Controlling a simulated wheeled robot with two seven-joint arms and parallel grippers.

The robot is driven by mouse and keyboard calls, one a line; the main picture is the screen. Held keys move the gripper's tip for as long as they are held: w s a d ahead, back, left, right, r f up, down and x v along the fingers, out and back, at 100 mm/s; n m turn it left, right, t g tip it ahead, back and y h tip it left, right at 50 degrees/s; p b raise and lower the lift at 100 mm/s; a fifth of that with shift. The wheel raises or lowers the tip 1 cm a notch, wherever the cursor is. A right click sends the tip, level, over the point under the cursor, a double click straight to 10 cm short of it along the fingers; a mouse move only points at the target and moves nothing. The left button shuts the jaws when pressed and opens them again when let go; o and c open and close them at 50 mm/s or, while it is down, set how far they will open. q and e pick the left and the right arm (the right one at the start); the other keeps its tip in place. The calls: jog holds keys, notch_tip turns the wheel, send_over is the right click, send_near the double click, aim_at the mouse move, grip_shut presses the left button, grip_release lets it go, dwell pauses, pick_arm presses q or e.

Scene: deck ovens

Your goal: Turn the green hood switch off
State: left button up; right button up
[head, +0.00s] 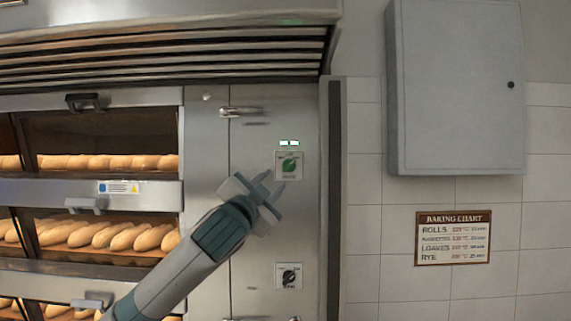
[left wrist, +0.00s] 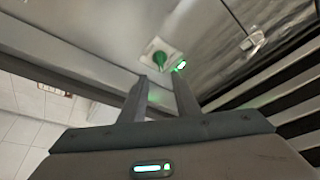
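The green hood switch (head: 289,165) is a round green knob on a pale square plate on the steel panel right of the ovens. Two green lights (head: 289,142) above it are lit. My left gripper (head: 274,183) is just below and left of the knob, its fingers pointing towards the panel. In the left wrist view the green knob (left wrist: 160,58) shows just beyond the fingertips of the left gripper (left wrist: 158,82), which are apart with nothing between them. I cannot tell whether a fingertip touches the plate. My right gripper is not in view.
A black switch (head: 289,276) is lower on the same panel. A latch handle (head: 240,112) sticks out at upper left. Oven decks with loaves (head: 105,235) are at left, under the slatted hood (head: 170,55). A grey cabinet (head: 455,90) and baking chart (head: 453,238) are at right.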

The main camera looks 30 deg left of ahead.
aim_at(287, 167)
pick_arm(q)
jog(key=p+x, duration=0.5)
jog(key=x, duration=0.5)
jog(key=shift+r, duration=0.15)
jog(key=shift+w+a+p, duration=0.2)
jog(key=shift+w+p, duration=0.2)
jog(key=shift+w, duration=0.35)
grip_shut()
